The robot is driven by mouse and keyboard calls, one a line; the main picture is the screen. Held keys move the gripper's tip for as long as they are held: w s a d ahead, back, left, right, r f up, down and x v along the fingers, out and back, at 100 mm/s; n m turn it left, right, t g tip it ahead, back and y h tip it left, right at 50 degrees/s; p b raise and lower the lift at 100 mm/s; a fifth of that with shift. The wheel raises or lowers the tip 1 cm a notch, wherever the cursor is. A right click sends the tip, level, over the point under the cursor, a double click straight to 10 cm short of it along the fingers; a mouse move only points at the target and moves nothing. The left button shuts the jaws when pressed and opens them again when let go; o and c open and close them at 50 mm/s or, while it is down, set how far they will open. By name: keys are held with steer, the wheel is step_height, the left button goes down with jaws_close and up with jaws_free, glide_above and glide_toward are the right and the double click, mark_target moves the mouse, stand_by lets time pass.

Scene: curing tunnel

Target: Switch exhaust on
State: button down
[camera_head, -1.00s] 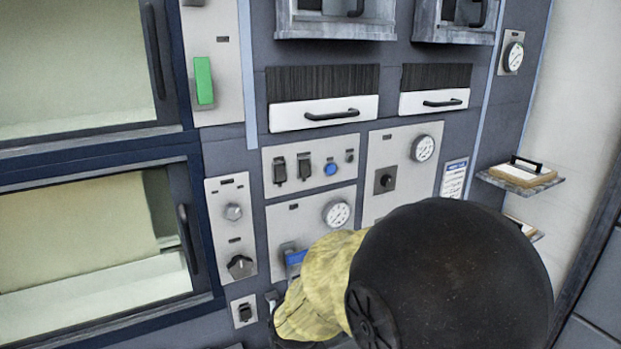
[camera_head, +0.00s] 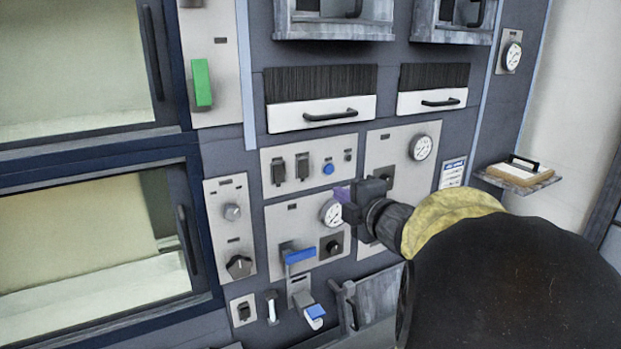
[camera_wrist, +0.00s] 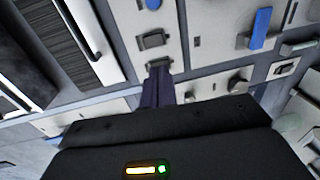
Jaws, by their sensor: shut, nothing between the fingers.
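The exhaust control cannot be told for sure; the panel labels are too small to read. The upper middle panel (camera_head: 262,184) carries a left black rocker switch (camera_head: 278,170), a right black rocker switch (camera_head: 303,167), a blue button (camera_head: 328,169) and a small black control. My gripper (camera_head: 342,193) is shut and empty, in front of the panels and overlapping the gauge's right edge in the head view. In the wrist view, my dark purple fingers (camera_wrist: 158,70) point at the left rocker (camera_wrist: 158,62), with the right rocker (camera_wrist: 152,40) just beyond. Contact cannot be told.
Below are a gauge (camera_head: 331,212), a blue-handled lever (camera_head: 300,256) and another blue-tipped lever (camera_head: 315,312). A left panel has two knobs (camera_head: 238,266). A shelf (camera_head: 515,184) juts out at right.

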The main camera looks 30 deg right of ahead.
mark_target(304, 175)
steer(key=shift+w, duration=0.15)
steer(key=w+p, duration=0.1)
steer(key=w, duration=0.3)
steer(key=w+f+p, duration=0.1)
steer(key=w+p, duration=0.1)
steer(key=w, duration=0.2)
steer(key=w+p, duration=0.2)
steer(key=w, duration=0.2)
steer(key=shift+w+a+f, duration=0.2)
steer(key=shift+w+a, duration=0.05)
steer(key=shift+w, duration=0.05)
steer(key=shift+w+f+p, duration=0.15)
steer(key=shift+w+p, duration=0.15)
steer(key=shift+w, duration=0.25)
steer(key=shift+f+b, duration=0.15)
steer(key=shift+b, duration=0.2)
steer(key=shift+w+f+b, duration=0.1)
steer(key=shift+f+b, duration=0.05)
steer(key=shift+b, duration=0.3)
steer(key=shift+r, duration=0.2)
